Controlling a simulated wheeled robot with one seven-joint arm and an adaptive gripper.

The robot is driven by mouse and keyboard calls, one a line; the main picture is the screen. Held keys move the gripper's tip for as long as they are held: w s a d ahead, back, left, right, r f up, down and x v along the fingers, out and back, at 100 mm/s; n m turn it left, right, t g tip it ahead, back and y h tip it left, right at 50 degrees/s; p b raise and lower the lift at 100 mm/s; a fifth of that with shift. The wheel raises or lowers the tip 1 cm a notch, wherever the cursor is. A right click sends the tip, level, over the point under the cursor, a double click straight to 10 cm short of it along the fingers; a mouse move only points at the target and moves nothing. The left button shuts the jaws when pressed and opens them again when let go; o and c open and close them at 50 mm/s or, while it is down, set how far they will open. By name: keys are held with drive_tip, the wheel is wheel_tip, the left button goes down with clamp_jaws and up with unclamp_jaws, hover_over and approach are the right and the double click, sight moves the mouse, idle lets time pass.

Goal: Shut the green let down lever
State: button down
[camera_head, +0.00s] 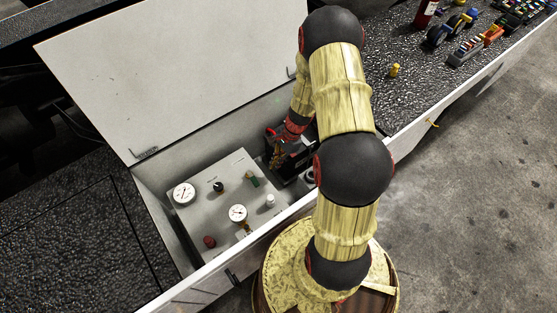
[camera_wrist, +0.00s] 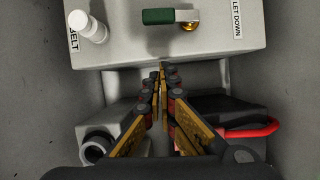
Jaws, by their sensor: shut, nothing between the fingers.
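The green let down lever (camera_wrist: 157,16) shows at the top of the wrist view, on the face of a light grey panel. Its green grip lies crosswise, with a metal arm and a brass fitting at its right end, beside the "LET DOWN" label (camera_wrist: 237,18). In the head view the lever (camera_head: 251,178) is small, near the panel's upper right edge. My gripper (camera_wrist: 160,74) is shut and empty. Its fingertips are below the lever in the wrist view, apart from it. In the head view my gripper (camera_head: 276,160) is inside the box, right of the panel.
A white knob (camera_wrist: 93,27) by the "BELT" label is left of the lever. The panel (camera_head: 175,213) also carries gauges (camera_head: 184,195) and a red knob (camera_head: 209,241). A raised lid (camera_head: 170,70) stands behind. A red handle (camera_wrist: 250,130) and grey pipe (camera_wrist: 95,149) flank my gripper.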

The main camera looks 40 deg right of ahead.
sight(253, 179)
drive_tip(key=a+f+b, duration=0.1)
drive_tip(key=a, duration=0.1)
drive_tip(key=a+f, duration=0.1)
drive_tip(key=f, duration=0.1)
drive_tip(key=shift+w+a+f+b, duration=0.15)
drive_tip(key=shift+a+f+b, duration=0.05)
drive_tip(key=shift+a+b, duration=0.2)
drive_tip(key=shift+a+r, duration=0.1)
drive_tip(key=shift+a, duration=0.65)
drive_tip(key=shift+a, duration=0.1)
